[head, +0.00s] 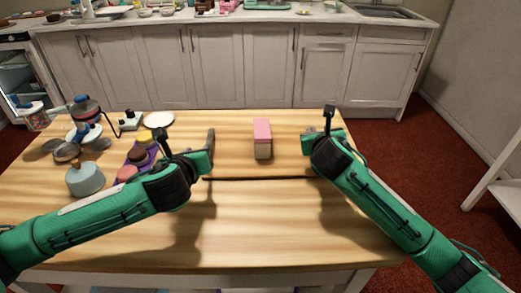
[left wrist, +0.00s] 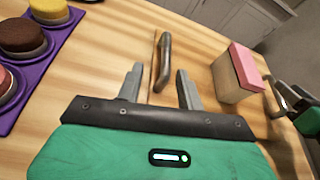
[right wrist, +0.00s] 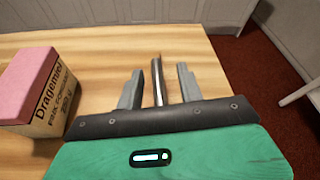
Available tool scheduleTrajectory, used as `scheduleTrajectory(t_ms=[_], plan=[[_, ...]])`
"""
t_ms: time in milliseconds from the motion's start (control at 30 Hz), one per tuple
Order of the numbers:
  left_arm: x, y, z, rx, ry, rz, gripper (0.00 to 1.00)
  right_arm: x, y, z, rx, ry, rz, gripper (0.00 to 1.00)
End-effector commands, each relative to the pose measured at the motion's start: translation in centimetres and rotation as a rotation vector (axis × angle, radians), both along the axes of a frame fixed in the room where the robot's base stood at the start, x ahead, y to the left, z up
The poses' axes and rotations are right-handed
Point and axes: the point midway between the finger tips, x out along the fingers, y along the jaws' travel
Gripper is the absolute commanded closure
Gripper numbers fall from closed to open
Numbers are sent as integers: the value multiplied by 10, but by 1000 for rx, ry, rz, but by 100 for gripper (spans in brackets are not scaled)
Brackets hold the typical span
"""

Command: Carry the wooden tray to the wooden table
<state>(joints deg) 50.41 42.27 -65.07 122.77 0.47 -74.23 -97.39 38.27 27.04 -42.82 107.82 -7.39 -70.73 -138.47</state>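The wooden tray (head: 235,155) lies on the wooden table (head: 270,235), nearly the same colour; a dark line marks its near edge. A pink-topped box (head: 262,138) stands on it and also shows in the right wrist view (right wrist: 38,90). My left gripper (head: 205,150) is at the tray's left end. Its fingers are open, with a metal handle (left wrist: 163,62) between them and gaps beside it. My right gripper (head: 322,138) is at the right end, also open, with another metal handle (right wrist: 157,82) between its fingers. Neither gripper appears closed on a handle.
A purple tray of small cakes (left wrist: 42,65) lies left of my left gripper. A teal cake (head: 85,180), a white plate (head: 158,119) and turntable items crowd the table's left side. The front of the table is clear. White cabinets (head: 215,65) stand behind.

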Motion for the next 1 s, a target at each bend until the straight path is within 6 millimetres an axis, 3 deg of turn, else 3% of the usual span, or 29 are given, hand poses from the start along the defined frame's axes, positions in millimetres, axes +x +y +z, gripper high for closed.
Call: scheduleTrajectory(t_ms=[33, 500, 1000], plan=[[0, 0, -8, 0, 0, 0, 62, -13, 11, -33, -3, 41, 15, 62], [0, 0, -6, 0, 0, 0, 62, -69, 11, 18, -7, 0, 6, 62], [0, 0, -3, 0, 0, 0, 62, -79, 10, 31, -7, -10, 0, 62]])
